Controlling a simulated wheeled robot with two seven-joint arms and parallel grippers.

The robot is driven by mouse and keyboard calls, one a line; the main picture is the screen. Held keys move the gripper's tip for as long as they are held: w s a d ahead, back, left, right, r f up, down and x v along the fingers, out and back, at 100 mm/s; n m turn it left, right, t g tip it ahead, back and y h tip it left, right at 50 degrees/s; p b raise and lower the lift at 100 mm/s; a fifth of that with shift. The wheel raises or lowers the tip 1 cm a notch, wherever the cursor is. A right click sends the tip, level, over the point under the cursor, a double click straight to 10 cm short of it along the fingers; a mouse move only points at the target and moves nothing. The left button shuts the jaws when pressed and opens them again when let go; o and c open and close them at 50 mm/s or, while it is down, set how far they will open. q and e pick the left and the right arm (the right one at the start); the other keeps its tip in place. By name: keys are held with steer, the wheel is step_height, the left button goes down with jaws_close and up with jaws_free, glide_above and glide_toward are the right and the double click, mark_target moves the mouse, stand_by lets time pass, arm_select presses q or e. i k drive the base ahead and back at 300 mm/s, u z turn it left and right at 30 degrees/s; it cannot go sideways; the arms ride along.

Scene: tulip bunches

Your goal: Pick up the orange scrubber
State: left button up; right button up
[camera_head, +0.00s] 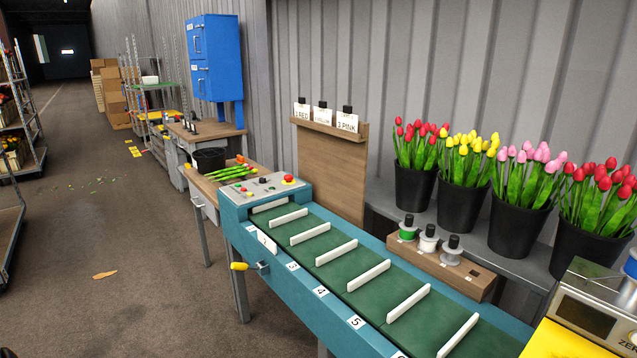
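No object is clearly recognisable as an orange scrubber. A small orange item (241,159) lies at the back right of the wooden side table (203,185), beyond the far end of the conveyor; it is too small to tell what it is. Green stems (231,174) lie in front of it, and a black bucket (209,159) stands to its left. Neither of my grippers shows in the head view.
A teal conveyor (293,272) with green belt and white dividers runs across the front. A yellow-handled crank (240,266) sticks out from its left side. Black buckets of tulips (461,203) stand on a shelf at right. The floor (110,240) at left is mostly open.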

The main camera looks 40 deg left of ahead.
mark_target(240, 161)
steer(key=u, duration=2.05)
steer(key=i, duration=0.8)
steer(key=u, duration=1)
steer(key=i, duration=2.05)
steer(key=z, duration=0.7)
steer(key=i, duration=1.65)
steer(key=z, duration=1.05)
